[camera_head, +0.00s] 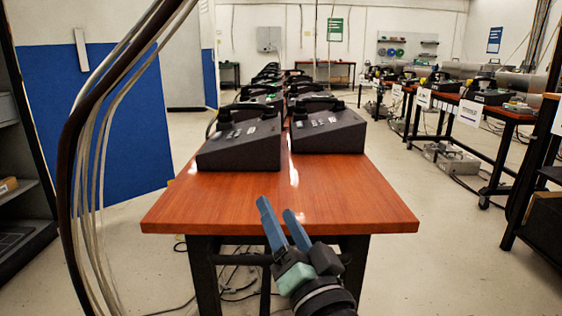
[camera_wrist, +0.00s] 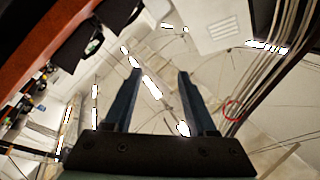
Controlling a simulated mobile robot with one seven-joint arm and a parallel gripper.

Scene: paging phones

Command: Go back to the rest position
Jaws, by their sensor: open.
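My gripper (camera_head: 281,222) is in front of the near edge of a wooden table (camera_head: 300,205) in the head view, with its two blue fingers pointing up. The fingers are apart and nothing is between them. In the wrist view my gripper (camera_wrist: 158,82) faces up toward the ceiling, its fingers spread with bare ceiling and lamps between them. Two black paging phones stand at the front of the table, a left phone (camera_head: 240,145) and a right phone (camera_head: 328,133). My gripper is apart from both.
More phones (camera_head: 270,75) stand in a row behind on the table. A second table (camera_head: 480,108) with devices runs along the right. Blue panels (camera_head: 100,120) and dark shelving (camera_head: 20,170) stand at left. Cables (camera_head: 85,140) hang at left front. The table's front strip is bare.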

